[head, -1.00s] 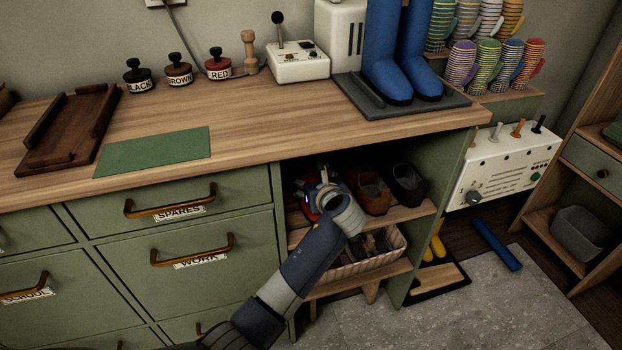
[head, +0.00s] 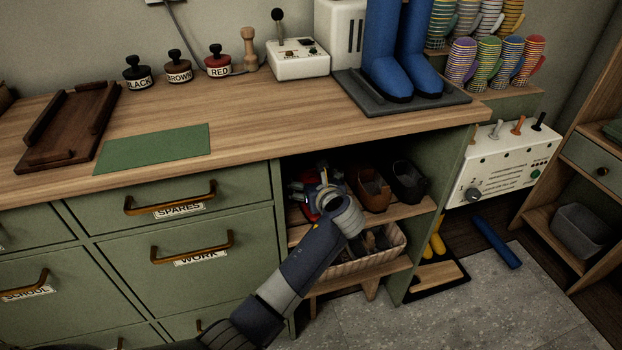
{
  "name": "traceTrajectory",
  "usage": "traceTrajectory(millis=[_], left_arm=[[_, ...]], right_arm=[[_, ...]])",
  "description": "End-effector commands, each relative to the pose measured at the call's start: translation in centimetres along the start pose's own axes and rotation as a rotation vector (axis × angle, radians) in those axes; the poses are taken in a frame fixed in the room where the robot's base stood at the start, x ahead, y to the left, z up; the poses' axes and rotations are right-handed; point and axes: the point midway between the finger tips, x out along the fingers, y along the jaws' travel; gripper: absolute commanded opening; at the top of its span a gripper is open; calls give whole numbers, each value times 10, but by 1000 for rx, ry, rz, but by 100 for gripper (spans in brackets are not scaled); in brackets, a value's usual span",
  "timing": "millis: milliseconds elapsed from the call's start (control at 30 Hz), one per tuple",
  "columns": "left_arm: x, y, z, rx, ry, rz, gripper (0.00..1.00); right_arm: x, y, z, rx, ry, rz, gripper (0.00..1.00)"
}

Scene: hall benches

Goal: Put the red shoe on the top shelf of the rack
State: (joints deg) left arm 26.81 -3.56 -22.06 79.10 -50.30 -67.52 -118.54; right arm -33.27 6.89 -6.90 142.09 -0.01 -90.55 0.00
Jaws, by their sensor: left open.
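The rack (head: 408,212) is wooden and stands in the open bay under the bench. A red shoe (head: 307,209) shows at the left end of its top shelf, mostly hidden behind my left gripper. I cannot tell whether the shoe rests on the shelf. My left gripper (head: 318,184) is open and right at the red shoe. Its fingertips are dark and hard to make out. A brown shoe (head: 373,190) and a black shoe (head: 408,183) sit on the top shelf to the right. My right gripper is not in view.
A basket (head: 393,252) with dark contents stands on the lower shelf. The bench top (head: 255,122) is close above the rack. Drawers with brown handles (head: 192,249) are on the left, and a green side panel (head: 437,180) closes the right.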

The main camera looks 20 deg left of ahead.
Motion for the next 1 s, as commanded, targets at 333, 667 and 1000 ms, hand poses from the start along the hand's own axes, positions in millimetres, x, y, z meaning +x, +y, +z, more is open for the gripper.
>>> traceTrajectory(millis=[333, 667, 1000], left_arm=[[-15, -1, -1, 1, 2, -2, 86], [-82, -1, -1, -1, 2, -3, 86], [-119, 0, 0, 0, 0, 0, 86]], right_arm=[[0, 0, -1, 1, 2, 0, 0], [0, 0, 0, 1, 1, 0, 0], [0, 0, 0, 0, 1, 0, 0]])
